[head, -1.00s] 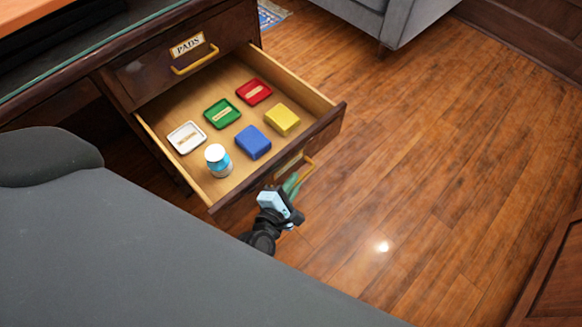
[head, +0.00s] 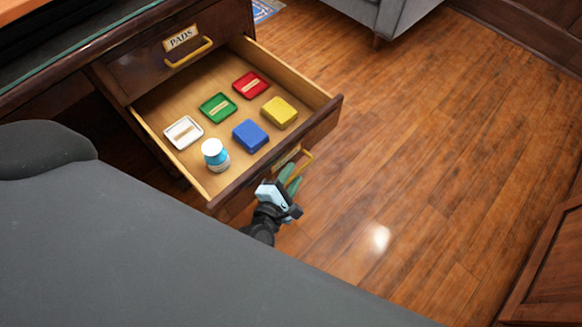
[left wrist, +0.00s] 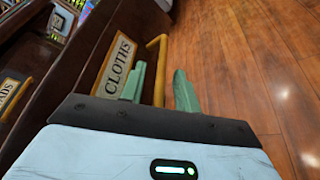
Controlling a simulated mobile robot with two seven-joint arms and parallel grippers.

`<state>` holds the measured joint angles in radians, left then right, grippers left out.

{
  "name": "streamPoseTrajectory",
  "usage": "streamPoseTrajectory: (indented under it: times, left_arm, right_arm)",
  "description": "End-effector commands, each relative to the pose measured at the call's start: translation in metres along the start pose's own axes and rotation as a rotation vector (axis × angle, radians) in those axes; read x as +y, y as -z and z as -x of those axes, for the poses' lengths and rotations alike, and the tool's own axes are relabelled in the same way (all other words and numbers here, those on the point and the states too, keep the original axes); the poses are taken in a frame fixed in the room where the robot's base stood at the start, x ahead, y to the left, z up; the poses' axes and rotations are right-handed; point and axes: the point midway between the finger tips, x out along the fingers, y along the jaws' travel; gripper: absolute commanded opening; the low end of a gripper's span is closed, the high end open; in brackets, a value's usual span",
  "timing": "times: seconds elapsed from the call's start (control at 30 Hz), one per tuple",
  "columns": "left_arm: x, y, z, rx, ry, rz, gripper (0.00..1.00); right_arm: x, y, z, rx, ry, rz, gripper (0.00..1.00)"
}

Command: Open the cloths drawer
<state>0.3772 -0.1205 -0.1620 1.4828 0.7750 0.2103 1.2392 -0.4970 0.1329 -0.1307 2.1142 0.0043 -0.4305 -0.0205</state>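The cloths drawer (head: 325,121) is pulled well out below the pads drawer (head: 138,74) in the head view. Its CLOTHS label (left wrist: 117,66) reads clearly in the left wrist view. Its yellow handle (head: 305,163) is on the drawer front; it also shows in the left wrist view (left wrist: 160,65). My left gripper (head: 291,179) is at the handle, with its green fingers apart. In the left wrist view the handle lies between the fingers (left wrist: 159,88), with a visible gap to the right finger. My right gripper is not in view.
Clear wood floor (head: 430,150) lies to the right. A grey sofa (head: 390,15) stands at the back.

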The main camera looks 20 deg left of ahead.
Motion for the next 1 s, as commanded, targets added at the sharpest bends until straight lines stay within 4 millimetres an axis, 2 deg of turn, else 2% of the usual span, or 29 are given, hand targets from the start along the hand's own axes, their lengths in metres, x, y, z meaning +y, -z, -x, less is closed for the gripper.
streamPoseTrajectory:
  times: [0.17, 0.4, 0.6, 1.0]
  left_arm:
    - [0.0, 0.0, 0.01, 0.0, 0.001, -0.001, 0.32]
    - [0.001, 0.0, 0.048, 0.0, 0.001, -0.002, 0.32]
    - [0.0, 0.0, 0.071, 0.0, 0.001, -0.001, 0.32]
    - [0.0, 0.0, 0.078, 0.0, 0.0, 0.0, 0.32]
  right_arm:
    - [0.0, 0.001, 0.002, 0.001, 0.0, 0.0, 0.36]
    - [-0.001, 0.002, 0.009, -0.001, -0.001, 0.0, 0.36]
    - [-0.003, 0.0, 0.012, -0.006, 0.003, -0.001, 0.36]
    - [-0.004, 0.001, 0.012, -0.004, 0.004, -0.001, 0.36]
